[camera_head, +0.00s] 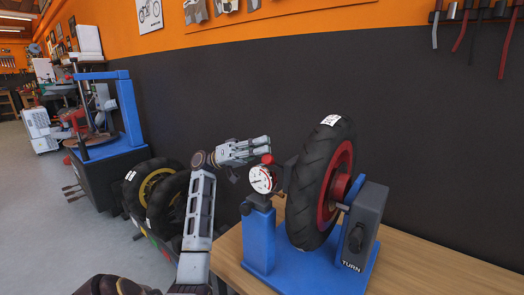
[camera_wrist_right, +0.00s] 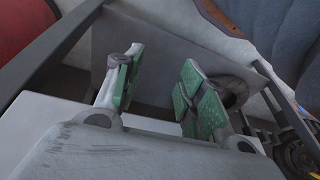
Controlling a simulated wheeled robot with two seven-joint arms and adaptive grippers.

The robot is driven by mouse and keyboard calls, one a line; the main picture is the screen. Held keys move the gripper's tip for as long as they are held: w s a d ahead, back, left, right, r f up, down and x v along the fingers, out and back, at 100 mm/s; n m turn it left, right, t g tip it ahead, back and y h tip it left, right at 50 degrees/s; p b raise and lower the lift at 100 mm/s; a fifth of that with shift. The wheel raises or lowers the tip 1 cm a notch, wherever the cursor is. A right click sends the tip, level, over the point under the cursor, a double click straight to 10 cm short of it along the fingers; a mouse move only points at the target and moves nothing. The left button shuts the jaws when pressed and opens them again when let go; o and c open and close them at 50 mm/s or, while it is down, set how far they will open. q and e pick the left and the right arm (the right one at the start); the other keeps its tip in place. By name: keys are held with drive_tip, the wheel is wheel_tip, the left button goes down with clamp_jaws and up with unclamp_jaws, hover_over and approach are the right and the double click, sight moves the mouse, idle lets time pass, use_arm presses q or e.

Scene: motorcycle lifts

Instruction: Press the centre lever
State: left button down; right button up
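A blue tyre machine (camera_head: 126,110) stands on the floor at the left of the head view. Three thin levers stick out low on its left side; the centre lever (camera_head: 72,194) lies between the other two. My left gripper (camera_head: 262,148) is raised at mid-picture, fingers pointing right, far from these levers. It is seen side-on, so its opening cannot be told. My right gripper (camera_wrist_right: 160,82) shows in the right wrist view, its green finger pads apart with nothing between them. No lever can be made out there.
A wheel with a black tyre (camera_head: 316,180) stands on a blue stand (camera_head: 300,265) on the wooden bench (camera_head: 440,272). A dial gauge (camera_head: 262,179) sits just below my left gripper. Tyres (camera_head: 152,190) are racked left of my arm. Grey floor (camera_head: 40,220) is open at left.

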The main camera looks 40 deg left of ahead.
use_arm(q)
drive_tip(key=shift+s+f, duration=0.1)
drive_tip(key=shift+f, duration=0.05)
use_arm(e)
drive_tip(key=shift+r, duration=0.25)
use_arm(q)
drive_tip(key=shift+f, duration=0.1)
drive_tip(key=shift+d, duration=0.1)
use_arm(e)
drive_tip(key=shift+a, duration=0.15)
